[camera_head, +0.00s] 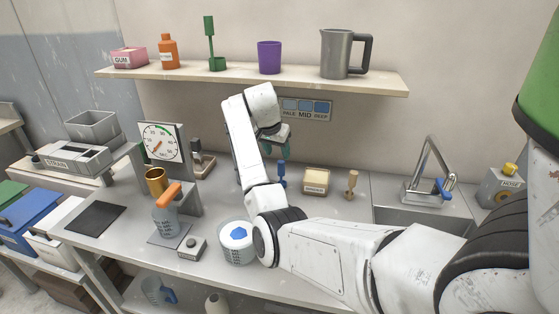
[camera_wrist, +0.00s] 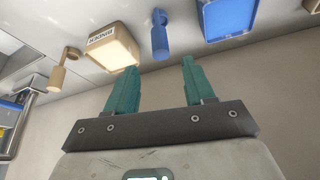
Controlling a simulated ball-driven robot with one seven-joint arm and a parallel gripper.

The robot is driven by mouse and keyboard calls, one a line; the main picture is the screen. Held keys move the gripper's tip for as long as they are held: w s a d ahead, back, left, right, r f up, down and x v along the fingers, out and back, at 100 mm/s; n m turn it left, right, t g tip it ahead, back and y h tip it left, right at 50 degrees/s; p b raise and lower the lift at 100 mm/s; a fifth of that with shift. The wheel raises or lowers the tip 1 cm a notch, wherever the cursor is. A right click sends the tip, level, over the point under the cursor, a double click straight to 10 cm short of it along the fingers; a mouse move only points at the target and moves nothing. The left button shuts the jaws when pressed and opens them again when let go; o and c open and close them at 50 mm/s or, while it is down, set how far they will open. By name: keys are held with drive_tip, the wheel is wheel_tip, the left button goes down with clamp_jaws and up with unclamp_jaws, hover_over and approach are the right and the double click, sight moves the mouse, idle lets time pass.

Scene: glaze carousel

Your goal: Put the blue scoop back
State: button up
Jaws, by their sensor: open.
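The blue scoop (camera_head: 282,174) stands upright on the back of the counter, left of the binder box (camera_head: 316,180). In the wrist view the blue scoop (camera_wrist: 160,38) shows just beyond the fingertips, lined up with the gap between them. My gripper (camera_wrist: 160,66) is open, with two teal fingers spread and nothing between them. In the head view my gripper (camera_head: 277,146) is partly hidden by my arm, close above the blue scoop. A blue container (camera_wrist: 228,18) shows beside the scoop in the wrist view; I cannot make it out in the head view.
A tan scoop (camera_head: 352,184) stands right of the binder box. The sink (camera_head: 415,214) is farther right. A shelf (camera_head: 190,77) overhangs the back with a purple cup and metal jug.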

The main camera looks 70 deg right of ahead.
drive_tip(key=shift+v, duration=2.1)
wheel_tip(320, 180, up, 12)
drive_tip(key=p, duration=1.1)
drive_tip(key=shift+w+f, duration=0.1)
